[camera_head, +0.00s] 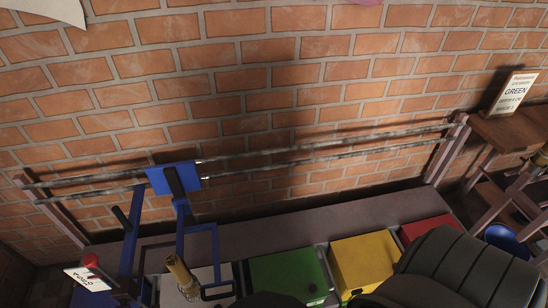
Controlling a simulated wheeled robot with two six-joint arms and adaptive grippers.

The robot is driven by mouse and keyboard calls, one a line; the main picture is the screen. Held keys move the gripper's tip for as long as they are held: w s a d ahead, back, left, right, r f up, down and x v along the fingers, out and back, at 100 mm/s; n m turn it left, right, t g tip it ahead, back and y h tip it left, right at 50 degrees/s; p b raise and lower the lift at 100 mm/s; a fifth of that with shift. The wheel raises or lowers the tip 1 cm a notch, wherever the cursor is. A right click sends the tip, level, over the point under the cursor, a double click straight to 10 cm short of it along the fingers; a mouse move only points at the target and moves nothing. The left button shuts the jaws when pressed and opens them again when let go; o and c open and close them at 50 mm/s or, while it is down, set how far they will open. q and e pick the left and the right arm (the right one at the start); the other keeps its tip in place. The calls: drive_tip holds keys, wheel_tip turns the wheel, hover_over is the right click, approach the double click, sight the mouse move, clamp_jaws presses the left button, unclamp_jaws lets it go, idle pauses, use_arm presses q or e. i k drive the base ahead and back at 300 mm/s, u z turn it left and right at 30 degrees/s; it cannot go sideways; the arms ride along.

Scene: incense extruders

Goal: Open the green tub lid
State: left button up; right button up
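The green tub (285,268) stands at the bottom middle, between a pale tub and a yellow tub. Its flat green top looks closed, and a small dark spot shows near its front right. Its front part is cut off by the bottom edge and partly hidden by a dark rounded shape. Neither of my grippers can be made out in this view.
A yellow tub (364,262) and a red tub (428,229) stand to the right; a large dark ribbed shape hides part of them. A blue frame (128,245) with a brass cylinder (181,274) stands left. Metal rails (330,151) run along the brick wall.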

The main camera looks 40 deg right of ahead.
sight(299, 273)
drive_tip(key=u, duration=0.15)
drive_tip(key=k, duration=1)
drive_tip(key=z, duration=1.1)
drive_tip(key=i, duration=0.45)
drive_tip(key=z, duration=0.4)
drive_tip(key=k, duration=0.15)
drive_tip(key=z, duration=0.7)
drive_tip(key=i, duration=0.5)
drive_tip(key=z, duration=0.05)
